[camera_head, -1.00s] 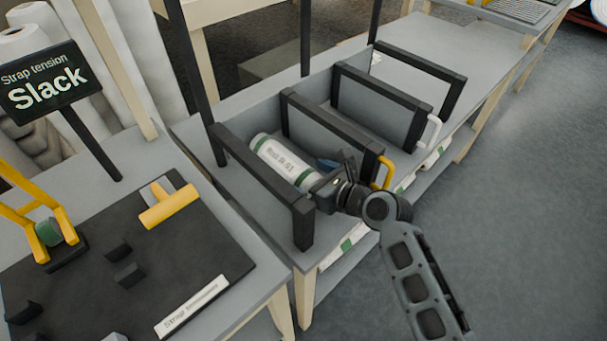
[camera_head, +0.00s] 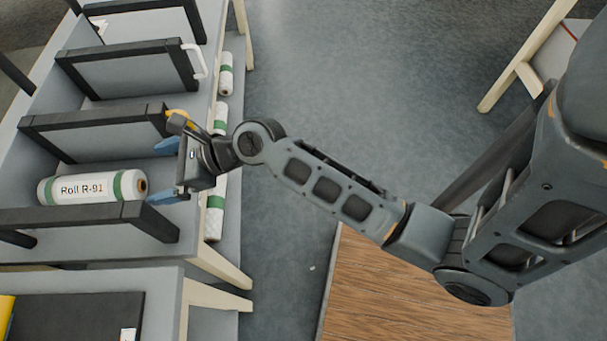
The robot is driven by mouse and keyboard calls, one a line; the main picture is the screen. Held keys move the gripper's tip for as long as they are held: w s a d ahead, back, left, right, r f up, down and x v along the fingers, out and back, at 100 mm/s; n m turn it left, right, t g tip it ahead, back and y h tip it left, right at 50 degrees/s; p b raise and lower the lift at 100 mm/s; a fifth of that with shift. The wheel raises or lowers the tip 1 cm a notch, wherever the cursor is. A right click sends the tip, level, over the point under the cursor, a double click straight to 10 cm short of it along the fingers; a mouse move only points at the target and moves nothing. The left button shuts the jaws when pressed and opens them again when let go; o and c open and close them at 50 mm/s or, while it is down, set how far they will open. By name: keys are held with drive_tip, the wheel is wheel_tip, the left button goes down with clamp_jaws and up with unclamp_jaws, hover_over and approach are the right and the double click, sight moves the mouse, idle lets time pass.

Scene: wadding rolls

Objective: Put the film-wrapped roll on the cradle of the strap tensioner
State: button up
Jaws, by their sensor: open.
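The film-wrapped roll (camera_head: 91,188), white with green bands and marked "Roll R-91", lies in a bay of the grey rack between two black-framed dividers. Its brown core end faces my gripper. My gripper (camera_head: 163,172) is open and empty, its two blue fingertips spread on the rack side, just right of the roll's end. The fingers look apart from the roll. Of the strap tensioner, only part of its dark base board (camera_head: 78,318) and a bit of yellow show at the bottom left. Its cradle is out of view.
Black-framed dividers (camera_head: 125,50) stand in a row along the rack (camera_head: 205,262), one with a white handle (camera_head: 195,60). More green-banded rolls (camera_head: 214,215) lie on a lower shelf. Grey floor (camera_head: 300,60) is open to the right. A wooden surface (camera_head: 400,290) shows at the bottom.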

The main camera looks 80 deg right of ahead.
drive_tip(key=s+a+n+h, duration=0.2)
drive_tip(key=s+n+h, duration=0.2)
drive_tip(key=s+n, duration=1.25)
drive_tip(key=s+r+n+t, duration=0.2)
drive_tip(key=s+r+n, duration=0.9)
drive_tip(key=s+n, duration=0.4)
drive_tip(key=shift+s+a+r, duration=0.2)
drive_tip(key=shift+s+r, duration=0.05)
drive_tip(key=shift+r, duration=0.05)
